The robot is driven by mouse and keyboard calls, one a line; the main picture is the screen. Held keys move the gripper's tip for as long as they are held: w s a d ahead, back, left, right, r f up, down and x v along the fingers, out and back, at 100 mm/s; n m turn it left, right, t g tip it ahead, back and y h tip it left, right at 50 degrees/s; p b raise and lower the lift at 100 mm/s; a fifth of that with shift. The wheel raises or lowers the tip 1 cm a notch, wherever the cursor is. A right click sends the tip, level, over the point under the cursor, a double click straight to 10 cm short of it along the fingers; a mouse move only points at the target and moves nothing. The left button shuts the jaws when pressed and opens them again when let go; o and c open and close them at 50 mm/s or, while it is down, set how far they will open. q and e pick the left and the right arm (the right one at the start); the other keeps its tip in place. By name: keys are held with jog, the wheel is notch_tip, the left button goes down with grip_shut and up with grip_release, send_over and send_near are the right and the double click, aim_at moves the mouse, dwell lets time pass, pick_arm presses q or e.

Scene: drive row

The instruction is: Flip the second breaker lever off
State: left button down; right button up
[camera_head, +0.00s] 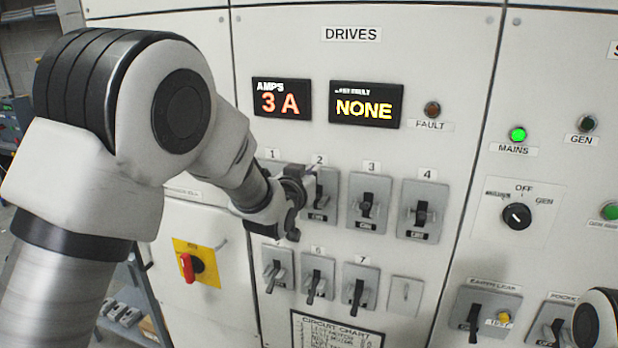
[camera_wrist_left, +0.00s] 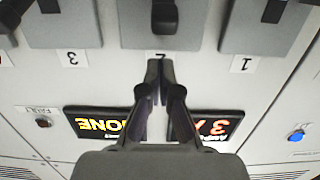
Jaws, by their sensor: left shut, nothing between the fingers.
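The second breaker (camera_head: 323,203) is a grey plate with a dark lever, under the label 2 in the upper row. My left gripper (camera_head: 310,171) is in front of its upper left part and hides some of it. In the left wrist view, which is upside down, the dark lever (camera_wrist_left: 165,16) shows at the top centre. The fingertips of my left gripper (camera_wrist_left: 160,66) are shut and empty, over the label 2 and just short of the lever in the picture. Contact cannot be told. The right gripper is not in view.
Breaker 3 (camera_head: 368,203) and breaker 4 (camera_head: 423,211) stand to the right. Breaker 1 is mostly hidden by my left arm. A lower row of breakers (camera_head: 317,278) lies beneath. Displays (camera_head: 366,104) are above. A red rotary switch (camera_head: 187,266) is at lower left.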

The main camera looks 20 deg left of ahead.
pick_arm(q)
jog(key=shift+s+f+p, duration=0.5)
jog(key=shift+s+f, duration=0.35)
jog(key=shift+f, duration=0.3)
jog(key=shift+s+f, duration=0.25)
jog(key=shift+f, duration=0.15)
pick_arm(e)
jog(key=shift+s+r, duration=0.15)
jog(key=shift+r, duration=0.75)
